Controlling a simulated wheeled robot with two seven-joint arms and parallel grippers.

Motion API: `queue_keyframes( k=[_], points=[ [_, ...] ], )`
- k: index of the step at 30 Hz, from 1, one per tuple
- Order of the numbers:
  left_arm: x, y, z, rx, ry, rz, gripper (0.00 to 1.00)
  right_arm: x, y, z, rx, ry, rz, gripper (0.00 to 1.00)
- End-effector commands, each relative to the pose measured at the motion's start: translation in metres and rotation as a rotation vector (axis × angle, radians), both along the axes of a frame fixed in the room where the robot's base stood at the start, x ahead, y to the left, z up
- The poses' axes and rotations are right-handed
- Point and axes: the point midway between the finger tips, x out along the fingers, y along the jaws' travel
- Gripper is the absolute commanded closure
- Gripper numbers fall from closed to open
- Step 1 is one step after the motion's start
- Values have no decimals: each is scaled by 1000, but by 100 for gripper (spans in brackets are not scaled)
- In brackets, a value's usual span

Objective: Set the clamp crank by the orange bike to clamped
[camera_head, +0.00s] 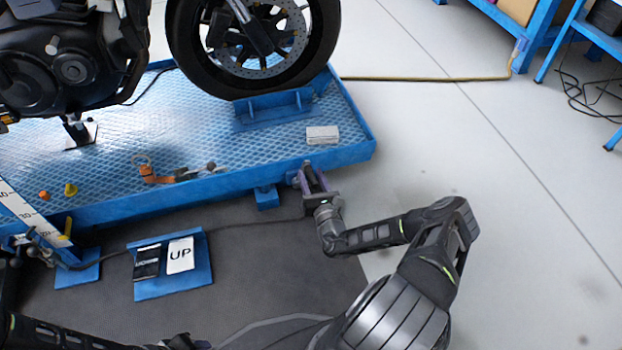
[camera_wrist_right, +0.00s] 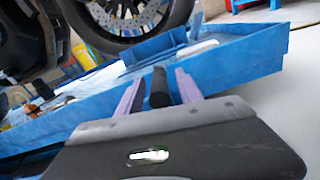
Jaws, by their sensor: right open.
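A dark, rounded handle (camera_wrist_right: 159,88), which looks like the clamp crank's grip, stands between the two purple fingers of my right gripper (camera_wrist_right: 160,92) in the right wrist view. The fingers are open, with a gap on each side of the handle. In the head view my right gripper (camera_head: 313,179) is at the front edge of the blue bike lift, towards its right end; the crank is mostly hidden there. The blue wheel clamp (camera_head: 272,108) holds the bike's wheel (camera_head: 255,45).
The blue lift platform (camera_head: 225,135) carries a pale block (camera_head: 322,134) and a small orange-handled item (camera_head: 155,176). A pedal plate marked UP (camera_head: 180,254) lies on the dark mat. The floor right of the lift is clear. Blue benches stand at the upper right.

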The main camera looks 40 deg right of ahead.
Motion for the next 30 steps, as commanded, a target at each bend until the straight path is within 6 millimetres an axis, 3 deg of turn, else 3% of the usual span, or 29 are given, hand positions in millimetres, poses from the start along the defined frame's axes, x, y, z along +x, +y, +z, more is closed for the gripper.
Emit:
queue_keyframes(
  k=[10,26,30],
  points=[
    [1,0,-2,0,-2,1,64,6,-2,0,0,1,-1,57],
    [0,0,-2,0,-1,0,64,6,-2,0,0,1,0,99],
    [0,0,-2,0,-1,0,64,6,-2,0,0,1,0,100]
  ],
)
